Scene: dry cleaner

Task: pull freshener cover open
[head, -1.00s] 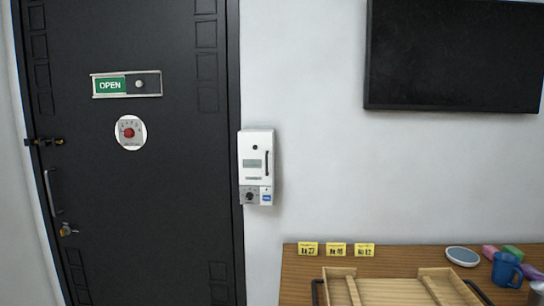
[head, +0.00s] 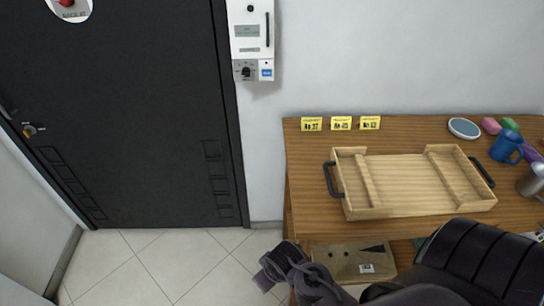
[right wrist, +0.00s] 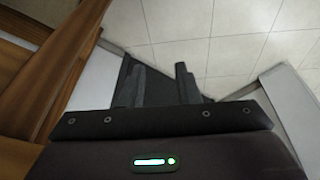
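The freshener is a white box (head: 252,40) on the wall right of the black door in the head view. Its top is cut off by the picture's upper edge. Its cover is closed, with a dark upright handle (head: 267,30) on the right side. A dark knob and a blue label sit below the cover. My right gripper (head: 270,268) is low in front of the table, well below and apart from the freshener. In the right wrist view my right gripper (right wrist: 162,80) has its fingers apart with nothing between them. My left gripper is out of view.
A box (head: 352,262) is below the tabletop. The tiled floor (head: 165,255) before the door is clear.

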